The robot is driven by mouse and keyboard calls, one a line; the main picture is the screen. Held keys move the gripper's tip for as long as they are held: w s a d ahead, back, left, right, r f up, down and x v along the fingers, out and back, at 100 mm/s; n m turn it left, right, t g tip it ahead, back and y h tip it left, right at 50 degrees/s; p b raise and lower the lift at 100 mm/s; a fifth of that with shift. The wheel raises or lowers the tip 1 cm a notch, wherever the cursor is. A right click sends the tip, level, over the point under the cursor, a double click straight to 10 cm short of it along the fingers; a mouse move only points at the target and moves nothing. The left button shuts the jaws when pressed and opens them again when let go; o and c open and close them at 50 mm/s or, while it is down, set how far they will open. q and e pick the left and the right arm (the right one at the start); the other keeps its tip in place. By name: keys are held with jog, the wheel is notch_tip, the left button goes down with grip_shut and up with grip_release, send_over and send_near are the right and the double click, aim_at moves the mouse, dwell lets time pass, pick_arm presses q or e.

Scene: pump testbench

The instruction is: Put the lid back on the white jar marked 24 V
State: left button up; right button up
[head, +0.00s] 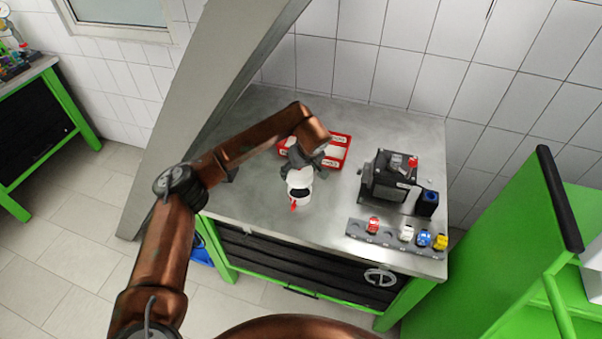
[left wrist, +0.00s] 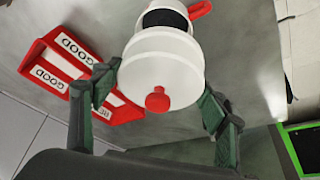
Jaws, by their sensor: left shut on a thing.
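A white jar (head: 306,201) with a red handle (head: 293,206) stands on the steel bench top; a dark round area, looking like its open mouth, shows on it. The white lid (left wrist: 163,65) with a red knob (left wrist: 157,98) is between the fingers of my left gripper (left wrist: 162,92), which is shut on it. In the head view the lid (head: 298,174) is over the far side of the jar and overlaps it. In the left wrist view it hides part of the jar (left wrist: 150,8). I cannot tell the gap between them. No 24 V marking is readable. My right gripper is out of view.
A red tray (head: 342,153) with GOOD labels lies behind the jar. A dark pump unit (head: 385,178) stands to the right. A grey rack (head: 390,236) with red, white, blue and yellow pieces lies at the front right. The bench left of the jar is clear.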

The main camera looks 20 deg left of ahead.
pick_arm(q)
jog(key=shift+w+f, duration=0.15)
jog(key=shift+w, duration=0.25)
notch_tip(320, 180, down, 6)
jog(key=b, duration=0.3)
jog(key=shift+a+f, duration=0.1)
jog(key=shift+f, duration=0.1)
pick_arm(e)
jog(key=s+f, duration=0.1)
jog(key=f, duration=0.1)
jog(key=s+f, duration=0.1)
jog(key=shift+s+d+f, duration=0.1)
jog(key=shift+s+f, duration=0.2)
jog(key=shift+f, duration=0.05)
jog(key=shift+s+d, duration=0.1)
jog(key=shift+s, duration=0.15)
pick_arm(q)
jog(key=shift+f+b, duration=0.2)
jog(key=shift+b, duration=0.15)
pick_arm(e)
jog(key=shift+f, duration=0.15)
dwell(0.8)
